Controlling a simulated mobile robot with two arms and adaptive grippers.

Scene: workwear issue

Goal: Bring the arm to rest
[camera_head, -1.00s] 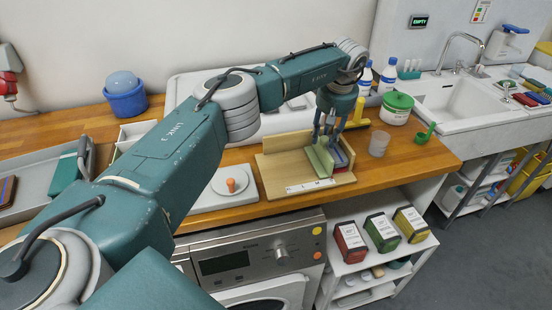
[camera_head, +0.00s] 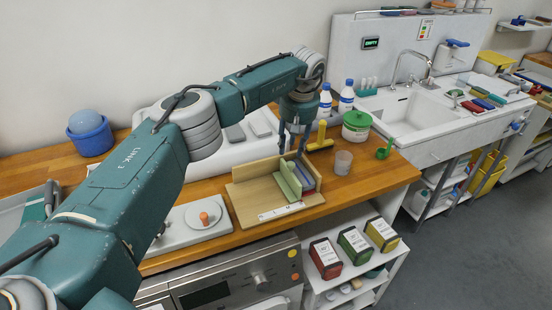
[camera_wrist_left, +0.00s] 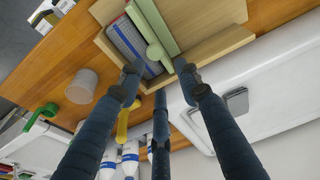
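My left arm reaches in from the left in the camera_head view. My left gripper (camera_head: 293,146) hangs fingers-down over the back of a wooden corner tray (camera_head: 246,199). A green upright item (camera_head: 287,181) and a blue and red item (camera_head: 305,176) stand side by side in the tray. In the left wrist view, the three dark fingers (camera_wrist_left: 158,80) are spread with nothing between them. The green item (camera_wrist_left: 153,28) and the blue-grey item (camera_wrist_left: 129,42) lie beyond the fingertips. My right gripper is not in view.
A yellow-handled tool (camera_head: 321,138), a clear cup (camera_head: 343,162), a green-lidded tub (camera_head: 356,126) and two bottles (camera_head: 346,97) stand right of and behind the tray.

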